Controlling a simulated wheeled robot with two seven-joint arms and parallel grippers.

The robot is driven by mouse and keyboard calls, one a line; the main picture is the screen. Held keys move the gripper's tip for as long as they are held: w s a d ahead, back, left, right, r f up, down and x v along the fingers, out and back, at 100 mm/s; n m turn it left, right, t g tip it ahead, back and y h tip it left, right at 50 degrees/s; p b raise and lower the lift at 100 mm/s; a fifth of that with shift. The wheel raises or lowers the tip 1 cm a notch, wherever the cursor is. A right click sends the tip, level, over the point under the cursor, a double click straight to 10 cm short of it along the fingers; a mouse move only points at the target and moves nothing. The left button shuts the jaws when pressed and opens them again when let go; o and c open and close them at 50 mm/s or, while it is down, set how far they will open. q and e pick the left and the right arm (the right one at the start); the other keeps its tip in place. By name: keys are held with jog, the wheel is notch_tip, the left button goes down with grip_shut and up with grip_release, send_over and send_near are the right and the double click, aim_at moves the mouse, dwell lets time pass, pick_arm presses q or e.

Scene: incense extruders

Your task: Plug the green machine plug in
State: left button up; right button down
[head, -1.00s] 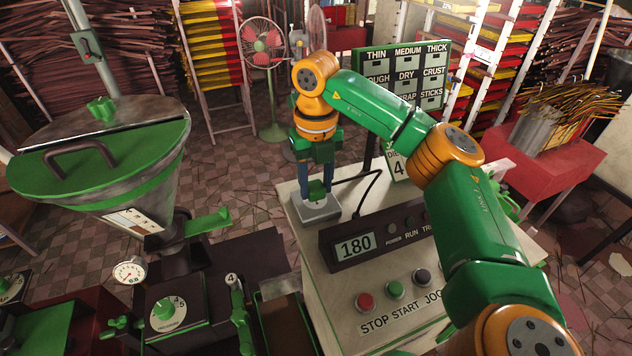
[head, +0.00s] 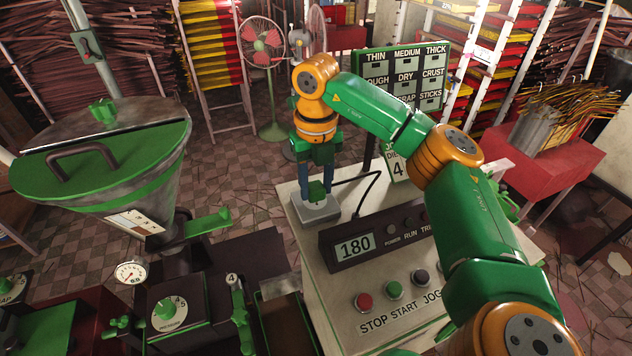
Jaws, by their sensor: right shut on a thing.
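The green plug (head: 316,191) is at the grey socket box (head: 316,209) on the far left corner of the cream control cabinet. My right gripper (head: 317,186) points straight down, its two blue fingers shut on the plug from either side. The plug stands upright directly over the box and appears to meet its top; how deep it sits I cannot tell. My left gripper is not in view.
Red, green and dark buttons (head: 395,290) line the cabinet's front. A green-lidded hopper (head: 95,165) stands at left. A size board (head: 405,75) stands behind the cabinet, and a red stand (head: 555,145) is at right. Tiled floor is open behind the cabinet.

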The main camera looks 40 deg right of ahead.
aim_at(316, 188)
jog(key=shift+f+b, duration=0.5)
jog(key=shift+f, duration=0.2)
jog(key=shift+c, duration=1.7)
grip_release()
jog(key=shift+r, duration=0.1)
jog(key=shift+r, duration=0.2)
notch_tip(316, 188, up, 7)
jog(key=shift+f, duration=0.15)
jog(key=shift+f, duration=0.1)
